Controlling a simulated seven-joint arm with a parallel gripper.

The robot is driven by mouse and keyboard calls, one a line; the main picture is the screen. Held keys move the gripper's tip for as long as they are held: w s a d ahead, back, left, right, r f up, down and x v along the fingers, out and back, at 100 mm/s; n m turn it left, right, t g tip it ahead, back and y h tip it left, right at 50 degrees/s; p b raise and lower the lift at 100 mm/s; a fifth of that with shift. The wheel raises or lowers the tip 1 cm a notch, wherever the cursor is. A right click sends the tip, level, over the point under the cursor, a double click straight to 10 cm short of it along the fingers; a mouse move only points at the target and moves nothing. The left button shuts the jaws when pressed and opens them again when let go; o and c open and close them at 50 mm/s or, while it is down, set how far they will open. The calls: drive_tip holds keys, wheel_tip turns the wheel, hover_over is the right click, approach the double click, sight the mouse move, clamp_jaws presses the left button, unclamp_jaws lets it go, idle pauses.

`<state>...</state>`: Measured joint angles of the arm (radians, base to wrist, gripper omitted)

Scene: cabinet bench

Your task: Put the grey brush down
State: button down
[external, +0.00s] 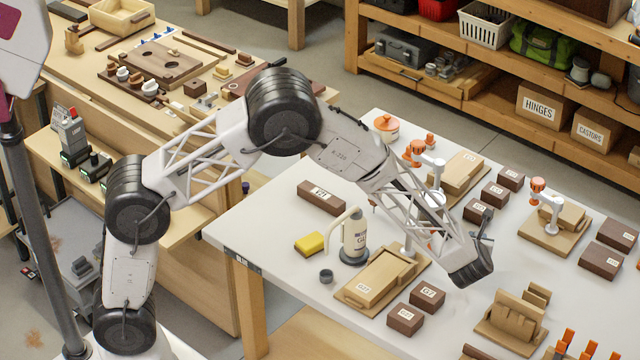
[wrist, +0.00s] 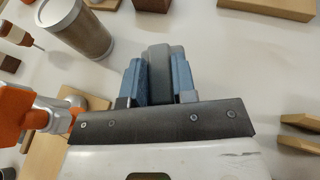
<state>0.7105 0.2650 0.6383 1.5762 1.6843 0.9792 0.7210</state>
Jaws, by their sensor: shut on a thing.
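My gripper (wrist: 158,95) points down over the white table in the wrist view, its two blue-padded fingers closed on a grey piece, the grey brush (wrist: 158,68), between them. Only a short grey part of the brush shows; its bristles cannot be made out. In the external view my gripper (external: 484,262) is over the right-middle of the white table (external: 285,215), and the brush cannot be told apart from the dark gripper end. How high the brush is above the table is unclear.
Brown labelled boxes (external: 429,297), a wooden tray (external: 345,295) and a slotted wooden stand (external: 515,315) are near my gripper. A small orange-and-white arm model (external: 540,205) stands to its right. A clear cylinder with brown contents (wrist: 80,28) stands at upper left in the wrist view.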

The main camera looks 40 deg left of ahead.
drive_tip(key=shift+f, duration=1.65)
drive_tip(key=shift+f, duration=0.15)
drive_tip(key=c, duration=0.9)
unclamp_jaws()
drive_tip(key=shift+s+r, duration=0.15)
drive_tip(key=shift+r, duration=0.05)
drive_tip(key=v, duration=1.1)
drive_tip(key=shift+s+d+r, duration=0.15)
drive_tip(key=shift+s+d, duration=0.1)
